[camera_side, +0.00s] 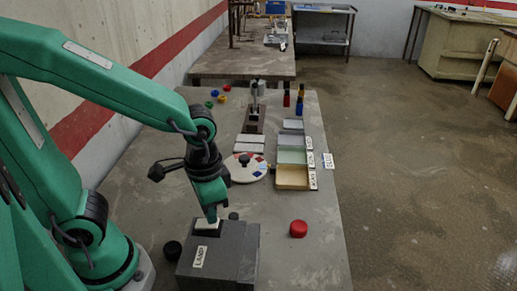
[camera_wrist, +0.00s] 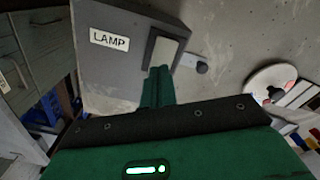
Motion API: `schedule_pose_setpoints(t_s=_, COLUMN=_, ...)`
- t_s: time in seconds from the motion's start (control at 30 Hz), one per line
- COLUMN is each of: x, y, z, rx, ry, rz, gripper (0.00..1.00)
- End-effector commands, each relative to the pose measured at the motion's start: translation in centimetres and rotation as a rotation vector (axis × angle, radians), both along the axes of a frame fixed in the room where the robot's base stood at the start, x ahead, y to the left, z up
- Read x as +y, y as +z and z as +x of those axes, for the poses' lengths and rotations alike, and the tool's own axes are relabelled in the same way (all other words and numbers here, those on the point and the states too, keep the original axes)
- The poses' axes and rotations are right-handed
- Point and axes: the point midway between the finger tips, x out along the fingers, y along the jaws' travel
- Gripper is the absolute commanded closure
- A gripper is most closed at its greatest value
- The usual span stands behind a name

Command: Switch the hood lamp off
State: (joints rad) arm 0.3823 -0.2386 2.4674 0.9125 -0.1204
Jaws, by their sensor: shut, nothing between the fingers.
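The grey lamp box (camera_side: 245,250) with a white LAMP label stands at the near part of the table. It also shows in the wrist view (camera_wrist: 100,70). A pale rocker switch (camera_side: 206,228) in a dark frame sits on its top; in the wrist view the switch (camera_wrist: 163,50) lies just beyond the fingertips. My gripper (camera_side: 211,219) points down at the switch, its fingers shut and empty. In the wrist view the fingertips (camera_wrist: 158,72) overlap the switch's near end and hide part of it. I cannot tell whether they touch it, or which way the rocker is tilted.
A small dark knob (camera_side: 233,216) is beside the box. A red round piece (camera_side: 298,229) lies to the right and a black one (camera_side: 172,250) to the left. Further back are a white dial (camera_side: 247,168), labelled trays (camera_side: 293,178), a lever block (camera_side: 254,122) and small coloured pieces.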

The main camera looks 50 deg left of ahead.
Motion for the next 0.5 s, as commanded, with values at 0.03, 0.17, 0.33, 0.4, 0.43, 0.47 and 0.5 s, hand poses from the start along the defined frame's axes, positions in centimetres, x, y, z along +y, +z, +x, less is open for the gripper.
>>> schedule_pose_setpoints(t_s=0.03, x=0.0, y=-0.07, z=-0.01, rx=0.0, ry=0.0, rz=0.0, gripper=1.0)
schedule_pose_setpoints(t_s=0.17, x=0.0, y=-0.21, z=-0.01, rx=0.0, ry=0.0, rz=0.0, gripper=1.0)
schedule_pose_setpoints(t_s=0.33, x=0.01, y=-0.39, z=-0.02, rx=0.001, ry=0.0, rz=0.0, gripper=1.0)
schedule_pose_setpoints(t_s=0.4, x=0.01, y=-0.46, z=-0.03, rx=0.001, ry=0.0, rz=0.0, gripper=1.0)
schedule_pose_setpoints(t_s=0.43, x=0.01, y=-0.49, z=-0.03, rx=0.001, ry=0.0, rz=0.0, gripper=1.0)
schedule_pose_setpoints(t_s=0.47, x=0.01, y=-0.52, z=-0.03, rx=0.002, ry=0.0, rz=0.001, gripper=1.0)
schedule_pose_setpoints(t_s=0.5, x=0.02, y=-0.57, z=-0.04, rx=0.002, ry=0.0, rz=0.001, gripper=1.0)
